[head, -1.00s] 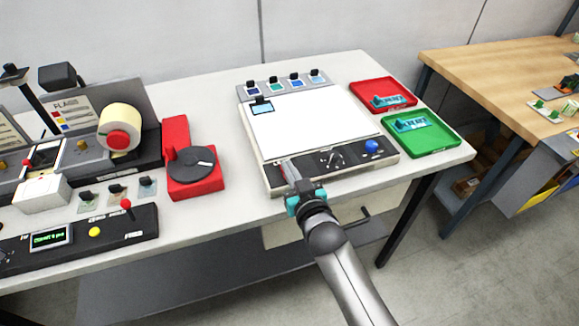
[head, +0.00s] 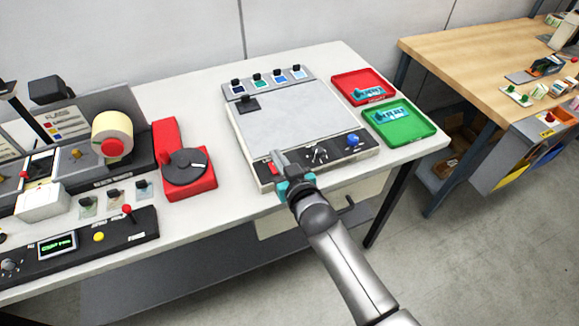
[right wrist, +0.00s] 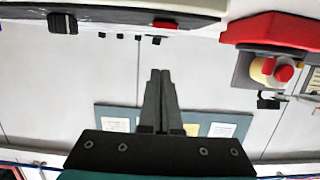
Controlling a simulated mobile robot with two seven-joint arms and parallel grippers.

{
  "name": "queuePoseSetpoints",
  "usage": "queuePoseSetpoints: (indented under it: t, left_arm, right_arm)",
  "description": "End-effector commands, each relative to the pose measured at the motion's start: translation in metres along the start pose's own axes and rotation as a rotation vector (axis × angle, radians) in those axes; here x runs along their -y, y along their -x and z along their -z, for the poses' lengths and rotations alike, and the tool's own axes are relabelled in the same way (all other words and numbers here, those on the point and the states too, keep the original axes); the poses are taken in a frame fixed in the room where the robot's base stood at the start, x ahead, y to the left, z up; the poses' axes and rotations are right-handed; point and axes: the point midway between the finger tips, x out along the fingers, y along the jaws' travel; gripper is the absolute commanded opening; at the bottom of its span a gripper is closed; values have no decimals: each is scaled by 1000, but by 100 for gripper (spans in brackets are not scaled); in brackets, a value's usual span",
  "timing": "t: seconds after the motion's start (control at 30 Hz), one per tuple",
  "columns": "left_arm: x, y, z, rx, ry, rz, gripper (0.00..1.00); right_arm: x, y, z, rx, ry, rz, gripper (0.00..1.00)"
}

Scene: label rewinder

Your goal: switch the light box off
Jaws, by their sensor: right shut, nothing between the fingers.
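The light box (head: 290,118) stands on the white table, and its top panel looks dull grey and unlit. Its front strip carries a small red switch (head: 273,169), a black-and-silver knob (head: 319,154) and a blue knob (head: 352,138). My right gripper (head: 279,157) is shut and empty, its fingertips over the left end of this strip, close beside the red switch. In the right wrist view the shut fingers (right wrist: 161,73) point at the box's front, with the red switch (right wrist: 165,24) beyond them. I cannot tell whether they touch. My left gripper is not in view.
A red tray (head: 363,99) and a green tray (head: 419,136) with blue pieces lie right of the box. A red device with a dark disc (head: 185,167) stands to its left. Colour samples (head: 260,82) line the back. A wooden table (head: 470,60) stands at right.

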Motion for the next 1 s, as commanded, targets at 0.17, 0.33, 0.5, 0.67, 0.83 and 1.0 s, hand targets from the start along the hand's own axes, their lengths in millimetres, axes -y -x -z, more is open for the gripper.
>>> queuePoseSetpoints:
  t: [0.17,0.33,0.5,0.67,0.83,1.0]
  left_arm:
    - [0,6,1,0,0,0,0]
    - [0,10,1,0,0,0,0]
    - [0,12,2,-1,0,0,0]
    - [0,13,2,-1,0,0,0]
    - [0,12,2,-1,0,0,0]
    - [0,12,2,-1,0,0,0]
  right_arm:
    - [0,31,4,1,0,1,0]
    - [0,56,8,1,-1,1,0]
    - [0,74,10,0,-1,1,0]
    - [0,81,12,-1,0,1,0]
    - [0,82,12,-1,0,1,0]
    - [0,82,12,-1,0,1,0]
